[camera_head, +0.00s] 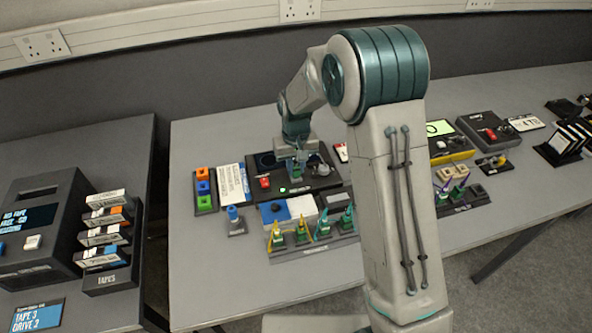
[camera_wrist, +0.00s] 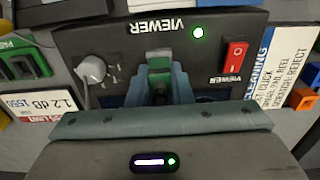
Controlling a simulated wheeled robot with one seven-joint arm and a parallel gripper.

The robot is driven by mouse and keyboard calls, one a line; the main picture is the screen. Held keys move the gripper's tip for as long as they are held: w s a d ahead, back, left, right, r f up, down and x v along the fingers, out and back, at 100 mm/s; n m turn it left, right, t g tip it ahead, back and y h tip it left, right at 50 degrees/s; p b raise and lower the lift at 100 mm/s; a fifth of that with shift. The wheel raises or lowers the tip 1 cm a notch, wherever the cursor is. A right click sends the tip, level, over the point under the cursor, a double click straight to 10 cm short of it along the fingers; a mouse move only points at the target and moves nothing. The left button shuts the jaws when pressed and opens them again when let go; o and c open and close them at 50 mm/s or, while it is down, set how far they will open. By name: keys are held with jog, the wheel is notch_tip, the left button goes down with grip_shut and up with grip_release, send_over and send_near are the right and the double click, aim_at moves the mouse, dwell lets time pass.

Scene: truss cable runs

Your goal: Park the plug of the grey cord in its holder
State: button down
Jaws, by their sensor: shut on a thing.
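My gripper (camera_wrist: 159,82) is shut on a small plug (camera_wrist: 158,55) with a grey-green body, only partly visible between the fingers. In the head view my gripper (camera_head: 299,168) is over the same viewer box (camera_head: 322,184). A holder row (camera_head: 340,241) with several yellow, green and teal plugs stands at the table's front.
The viewer's green lamp (camera_wrist: 198,32) is lit, beside its red switch (camera_wrist: 235,55). A blue-and-white box (camera_head: 275,213) stands between viewer and holder row. A cleaning card (camera_head: 233,183) lies left. The table's left front is clear.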

jog(key=shift+r+p, duration=1.15)
jog(key=shift+r, duration=0.9)
